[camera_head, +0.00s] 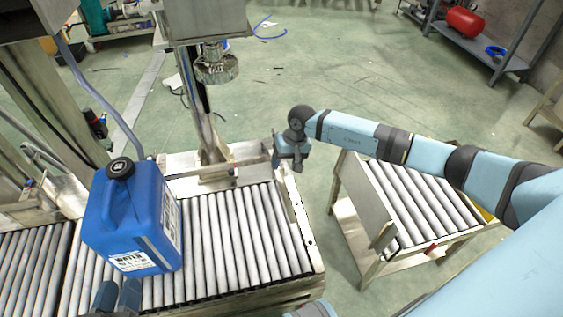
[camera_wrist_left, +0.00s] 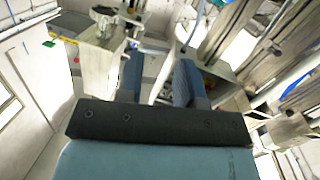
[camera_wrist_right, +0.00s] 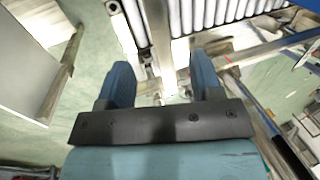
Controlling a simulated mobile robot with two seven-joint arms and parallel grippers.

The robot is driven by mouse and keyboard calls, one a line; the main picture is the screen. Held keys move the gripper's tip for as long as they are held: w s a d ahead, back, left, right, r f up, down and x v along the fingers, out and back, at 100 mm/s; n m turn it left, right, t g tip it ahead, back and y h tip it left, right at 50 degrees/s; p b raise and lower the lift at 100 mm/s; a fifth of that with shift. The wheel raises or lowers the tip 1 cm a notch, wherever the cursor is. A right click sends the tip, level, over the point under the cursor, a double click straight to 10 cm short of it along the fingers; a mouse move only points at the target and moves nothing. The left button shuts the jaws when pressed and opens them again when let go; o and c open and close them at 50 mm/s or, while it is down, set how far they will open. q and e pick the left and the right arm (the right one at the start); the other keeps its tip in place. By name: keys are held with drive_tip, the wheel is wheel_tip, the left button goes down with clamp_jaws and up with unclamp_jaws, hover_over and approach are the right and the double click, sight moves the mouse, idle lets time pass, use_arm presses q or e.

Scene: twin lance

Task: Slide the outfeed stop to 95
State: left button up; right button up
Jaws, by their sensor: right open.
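My right gripper (camera_head: 290,166) is at the far right corner of the roller conveyor, at the end of a metal rail (camera_head: 238,165) with a small red mark. In the right wrist view its two fingers (camera_wrist_right: 163,82) are apart, with metal parts of the conveyor end beyond them. I cannot tell which part is the outfeed stop, nor read any scale; the gripper covers the rail's end. My left gripper (camera_head: 118,296) is at the bottom edge of the head view, in front of a blue jerrycan (camera_head: 120,225). In the left wrist view its fingers (camera_wrist_left: 160,82) are apart and empty.
The jerrycan stands upright on the roller conveyor (camera_head: 228,235), its black cap near a hose. A round metal head (camera_head: 216,67) hangs above the far side. A second roller table (camera_head: 415,195) stands at the right, under my right arm. Green floor lies between.

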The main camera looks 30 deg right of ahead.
sight(280, 178)
drive_tip(key=b+x, duration=0.3)
drive_tip(key=x, duration=0.3)
use_arm(q)
drive_tip(key=shift+s+d+r+t+h+b, duration=0.1)
drive_tip(key=shift+d+r+t+h, duration=0.25)
drive_tip(key=shift+r, duration=0.4)
drive_tip(key=shift+d+r+t+h+b, duration=0.15)
drive_tip(key=shift+d+r+t+h, duration=0.25)
drive_tip(key=shift+r, duration=0.4)
drive_tip(key=shift+s+d+r+t+h+b, duration=0.1)
drive_tip(key=shift+d+r+t+h, duration=0.15)
drive_tip(key=shift+r+h, duration=0.35)
use_arm(e)
drive_tip(key=shift+x, duration=1)
use_arm(q)
drive_tip(key=shift+r, duration=0.15)
use_arm(e)
drive_tip(key=shift+c, duration=0.4)
drive_tip(key=c, duration=0.9)
